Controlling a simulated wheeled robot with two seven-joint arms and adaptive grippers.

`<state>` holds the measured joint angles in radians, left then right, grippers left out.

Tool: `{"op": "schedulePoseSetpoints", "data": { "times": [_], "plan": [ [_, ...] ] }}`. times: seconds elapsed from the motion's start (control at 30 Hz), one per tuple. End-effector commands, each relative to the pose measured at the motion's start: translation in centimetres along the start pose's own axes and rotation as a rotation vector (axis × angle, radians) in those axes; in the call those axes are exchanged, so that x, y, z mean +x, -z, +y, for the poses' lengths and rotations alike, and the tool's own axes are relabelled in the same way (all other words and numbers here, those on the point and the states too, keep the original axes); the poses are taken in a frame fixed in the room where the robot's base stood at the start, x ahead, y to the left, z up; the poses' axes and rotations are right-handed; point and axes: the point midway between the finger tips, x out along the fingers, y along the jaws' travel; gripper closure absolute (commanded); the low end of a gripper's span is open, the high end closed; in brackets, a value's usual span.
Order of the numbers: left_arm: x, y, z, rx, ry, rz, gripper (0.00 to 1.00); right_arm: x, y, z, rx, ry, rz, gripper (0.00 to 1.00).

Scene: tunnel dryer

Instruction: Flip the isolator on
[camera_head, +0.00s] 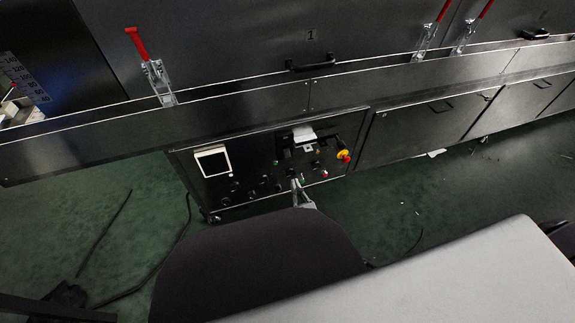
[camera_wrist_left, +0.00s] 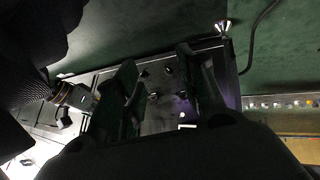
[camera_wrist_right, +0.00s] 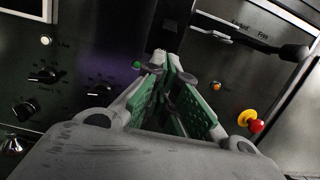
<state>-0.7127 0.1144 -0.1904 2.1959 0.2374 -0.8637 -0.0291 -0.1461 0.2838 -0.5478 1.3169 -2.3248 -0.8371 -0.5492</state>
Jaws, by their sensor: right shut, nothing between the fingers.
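The dark control panel (camera_head: 250,178) is low on the machine front. I cannot tell for sure which of its controls is the isolator. In the right wrist view a black upright piece (camera_wrist_right: 174,18) shows just beyond my right gripper (camera_wrist_right: 168,65), whose green-padded fingers are shut and empty. Whether they touch it is unclear. A black lever handle (camera_wrist_right: 293,51) is to the right, near the words "Locked" and "Free". My right gripper also shows at the panel in the head view (camera_head: 297,184). My left gripper (camera_wrist_left: 162,65) is open and empty, seen only in its wrist view.
A red and yellow emergency stop (camera_wrist_right: 252,121) is right of the right fingers. Several black knobs (camera_wrist_right: 97,90) are to their left. A white-framed screen (camera_head: 212,161) is at the panel's left. Red-handled clamps (camera_head: 137,42) stand on the ledge above. A cable (camera_head: 160,265) lies on the green floor.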

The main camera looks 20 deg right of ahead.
Motion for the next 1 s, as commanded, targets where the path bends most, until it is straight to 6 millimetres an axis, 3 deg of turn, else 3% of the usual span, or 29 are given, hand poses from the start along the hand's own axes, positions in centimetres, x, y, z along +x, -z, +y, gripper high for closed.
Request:
{"op": "schedulePoseSetpoints", "data": {
  "times": [0.37,0.73,1.0],
  "plan": [
    [0.1,-1.1,0.0,-0.003,-0.003,-0.014,0.60,1.0,0.0,0.0,0.002,0.002,-0.002,1.00],
    [1.0,-1.8,-0.2,0.004,-0.012,-0.010,0.60,5.2,0.1,0.0,0.003,0.002,-0.001,1.00],
    [1.8,-1.3,-0.3,0.004,-0.024,0.017,0.60,8.5,0.1,0.0,0.003,0.002,-0.001,1.00]
  ]
}}
